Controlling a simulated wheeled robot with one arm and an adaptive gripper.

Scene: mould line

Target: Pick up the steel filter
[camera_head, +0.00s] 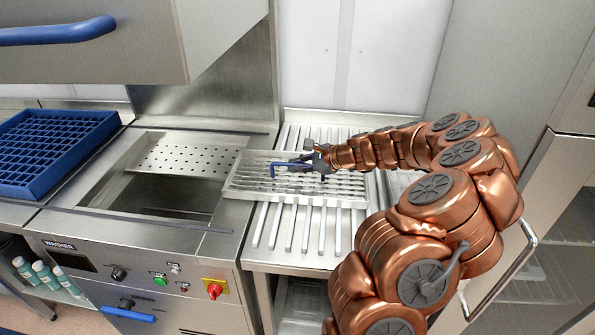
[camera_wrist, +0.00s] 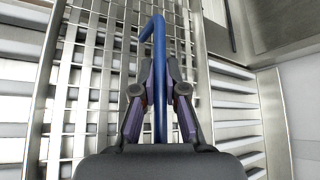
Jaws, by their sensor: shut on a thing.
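The steel filter (camera_head: 300,196) is a shallow rectangular steel grid with a blue bar handle (camera_head: 285,163). In the head view it lies over the ribbed drainboard, its left end reaching the washer's right rim. I cannot tell whether it rests there or hangs just above. My gripper (camera_head: 303,164) is over the filter, shut on the blue handle. In the wrist view the filter's grid (camera_wrist: 85,90) fills the left and middle, and the handle (camera_wrist: 160,38) runs between the fingers of my gripper (camera_wrist: 160,68). The handle's near end is hidden behind my gripper.
The ribbed drainboard (camera_head: 280,235) is otherwise bare. Left of it is the washer's open basin (camera_head: 165,195) with a perforated plate. A blue crate (camera_head: 50,150) stands farther left. A cabinet door with blue handle (camera_head: 60,33) overhangs the upper left. A tall cabinet stands at right.

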